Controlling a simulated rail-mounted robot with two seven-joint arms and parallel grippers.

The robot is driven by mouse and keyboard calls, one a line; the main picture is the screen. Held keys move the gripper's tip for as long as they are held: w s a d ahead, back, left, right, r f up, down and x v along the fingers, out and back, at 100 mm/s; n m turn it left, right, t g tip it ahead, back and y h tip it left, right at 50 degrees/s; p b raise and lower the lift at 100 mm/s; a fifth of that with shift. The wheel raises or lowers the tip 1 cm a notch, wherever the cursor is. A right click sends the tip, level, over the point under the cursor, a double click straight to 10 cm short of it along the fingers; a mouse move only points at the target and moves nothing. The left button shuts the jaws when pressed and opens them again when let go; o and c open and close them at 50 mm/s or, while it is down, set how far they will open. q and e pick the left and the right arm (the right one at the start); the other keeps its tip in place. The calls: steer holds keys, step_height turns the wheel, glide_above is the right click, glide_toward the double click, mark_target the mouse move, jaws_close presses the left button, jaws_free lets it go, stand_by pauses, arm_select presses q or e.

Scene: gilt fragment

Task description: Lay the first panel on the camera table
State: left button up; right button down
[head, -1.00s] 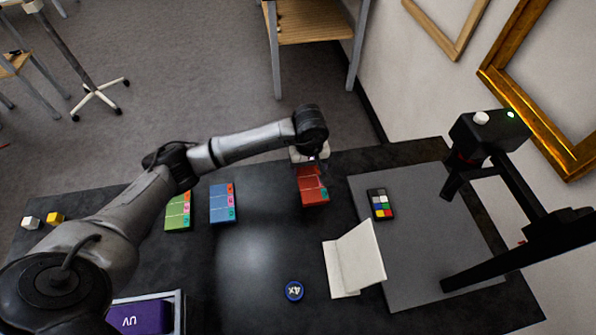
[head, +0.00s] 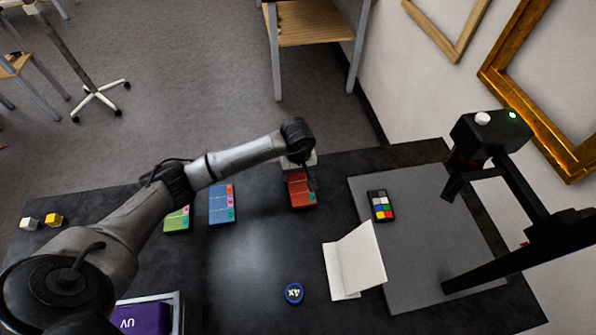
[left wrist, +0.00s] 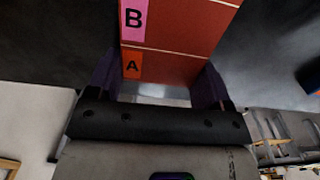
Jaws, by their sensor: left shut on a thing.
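My left gripper (head: 300,170) is shut on the red panel (head: 302,191), at the middle of the dark table. In the left wrist view the red panel (left wrist: 190,35) fills the space between the two fingers, with a pink B tag and an orange A tag along its left edge. I cannot tell whether it touches the table. A blue panel (head: 222,204) and a green panel (head: 176,220) lie to the left of it. The grey camera table (head: 425,225) is to the right, under the black camera stand (head: 487,140). My right gripper is not in view.
A small colour chart (head: 380,205) lies on the camera table. A folded white card (head: 355,262) stands at its left edge. A round blue 4x piece (head: 293,293) and a purple UV box (head: 143,318) are nearer. White and yellow cubes (head: 53,219) sit far left.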

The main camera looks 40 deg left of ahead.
arm_select(q)
steer(key=shift+f, duration=0.2)
steer(key=o, duration=0.9)
steer(key=shift+r, duration=0.1)
steer(key=shift+o, duration=0.2)
step_height(320, 180, up, 12)
steer(key=shift+r+p, duration=0.2)
steer(key=shift+p, duration=0.25)
